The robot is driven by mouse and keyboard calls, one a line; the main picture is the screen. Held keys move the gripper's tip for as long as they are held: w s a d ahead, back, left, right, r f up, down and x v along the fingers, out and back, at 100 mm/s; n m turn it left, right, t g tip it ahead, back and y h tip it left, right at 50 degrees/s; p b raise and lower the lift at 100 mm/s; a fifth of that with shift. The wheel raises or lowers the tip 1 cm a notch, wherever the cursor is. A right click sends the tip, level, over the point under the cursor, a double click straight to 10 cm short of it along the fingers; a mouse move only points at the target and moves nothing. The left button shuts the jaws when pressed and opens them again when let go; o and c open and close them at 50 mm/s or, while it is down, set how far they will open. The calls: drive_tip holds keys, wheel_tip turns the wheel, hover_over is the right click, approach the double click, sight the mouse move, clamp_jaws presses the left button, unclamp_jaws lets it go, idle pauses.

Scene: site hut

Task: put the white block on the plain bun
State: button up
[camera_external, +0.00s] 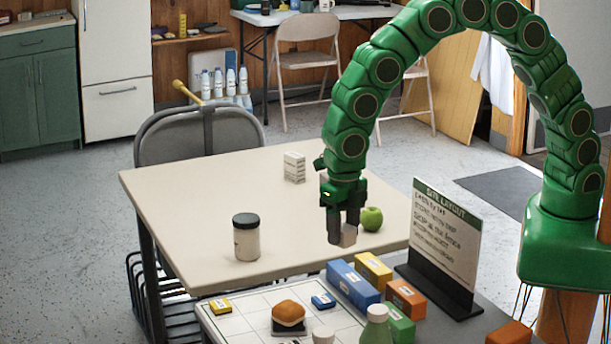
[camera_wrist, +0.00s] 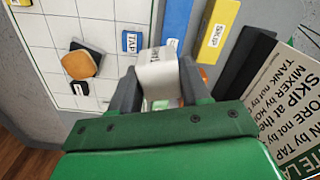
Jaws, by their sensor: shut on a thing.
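My gripper (camera_external: 341,232) is shut on a white block (camera_external: 349,236), held in the air at the near right side of the beige table. In the wrist view the white block (camera_wrist: 158,76) sits between the two grey fingers, with dark marks on its face. The plain bun (camera_external: 288,311), orange-brown on top with a dark underside, sits on the white gridded board (camera_external: 252,306) at the front. The bun also shows at upper left in the wrist view (camera_wrist: 81,63). The block is apart from the bun, to its right and farther back in the external view.
Blue (camera_external: 353,284), yellow (camera_external: 373,269), orange (camera_external: 405,298) and green (camera_external: 399,325) blocks line the board's right side, near a sign (camera_external: 445,240). A white-bodied jar (camera_external: 247,240), green apple (camera_external: 371,219) and pale stack (camera_external: 294,167) stand on the table.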

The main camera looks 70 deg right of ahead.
drive_tip(key=shift+s+d, duration=0.2)
drive_tip(key=shift+s, duration=0.15)
drive_tip(key=shift+s+d+f+t, duration=0.25)
drive_tip(key=shift+s+f+t, duration=0.1)
drive_tip(key=shift+s, duration=0.15)
drive_tip(key=a+t+h, duration=0.1)
drive_tip(key=t+h, duration=0.1)
drive_tip(key=t, duration=0.1)
drive_tip(key=s+a+r+m+t+h, duration=0.1)
drive_tip(key=t+h, duration=0.2)
drive_tip(key=t, duration=0.1)
drive_tip(key=s+r+t+h, duration=0.1)
drive_tip(key=t+h, duration=0.2)
drive_tip(key=t, duration=0.1)
drive_tip(key=shift+a+r+t, duration=0.15)
drive_tip(key=shift+a+t, duration=0.1)
drive_tip(key=shift+a, duration=0.15)
drive_tip(key=s+a+r+n+t, duration=0.2)
drive_tip(key=a+r+t, duration=0.15)
drive_tip(key=a, duration=0.25)
drive_tip(key=y, duration=0.1)
hover_over(295, 306)
drive_tip(key=shift+t, duration=0.45)
drive_tip(key=shift+a+f, duration=0.1)
drive_tip(key=shift+f, duration=6.45)
